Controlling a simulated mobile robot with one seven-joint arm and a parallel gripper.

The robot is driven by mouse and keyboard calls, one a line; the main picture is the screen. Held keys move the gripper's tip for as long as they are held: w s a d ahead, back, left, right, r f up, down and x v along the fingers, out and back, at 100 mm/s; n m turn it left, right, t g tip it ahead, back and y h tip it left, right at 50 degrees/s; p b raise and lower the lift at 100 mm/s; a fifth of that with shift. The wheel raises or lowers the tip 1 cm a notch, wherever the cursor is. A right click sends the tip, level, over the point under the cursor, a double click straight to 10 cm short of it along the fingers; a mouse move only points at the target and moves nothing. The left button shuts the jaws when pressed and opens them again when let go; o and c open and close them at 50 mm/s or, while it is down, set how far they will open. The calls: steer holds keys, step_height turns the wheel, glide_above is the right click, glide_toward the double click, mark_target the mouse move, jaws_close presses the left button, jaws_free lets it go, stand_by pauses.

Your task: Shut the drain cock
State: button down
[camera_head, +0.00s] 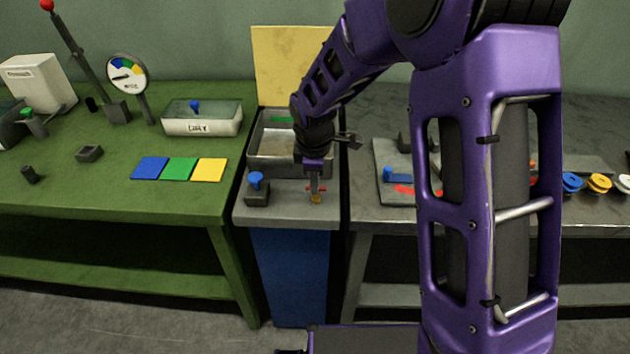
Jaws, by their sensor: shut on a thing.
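The drain cock (317,198) is a small brass-coloured fitting with red showing at its top. It stands at the front right of the grey sink unit (285,215). My gripper (315,187) points down over it and is shut on its red handle. The fingers hide most of the handle, so I cannot tell which way it is turned.
A blue-knobbed block (257,190) stands left of the cock. Behind is a metal basin (265,148) with a yellow board (285,60). The green table (120,205) adjoins on the left. A grey bench on the right carries a plate (388,160), partly hidden by my arm.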

steer(key=m+b, duration=0.1)
steer(key=m, duration=0.3)
steer(key=shift+a+h, duration=0.15)
steer(key=shift+h, duration=0.15)
steer(key=m, duration=0.5)
steer(key=shift+w+g+h, duration=0.2)
steer(key=shift+g+h, duration=0.2)
steer(key=m, duration=0.4)
steer(key=shift+w+r+m+g, duration=0.1)
steer(key=shift+w+m+g, duration=0.05)
steer(key=shift+m+g, duration=0.25)
steer(key=shift+m+g+h+p, duration=0.3)
steer(key=shift+m+p, duration=0.2)
steer(key=shift+m, duration=1.4)
steer(key=shift+w, duration=0.1)
steer(key=c, duration=0.9)
jaws_free()
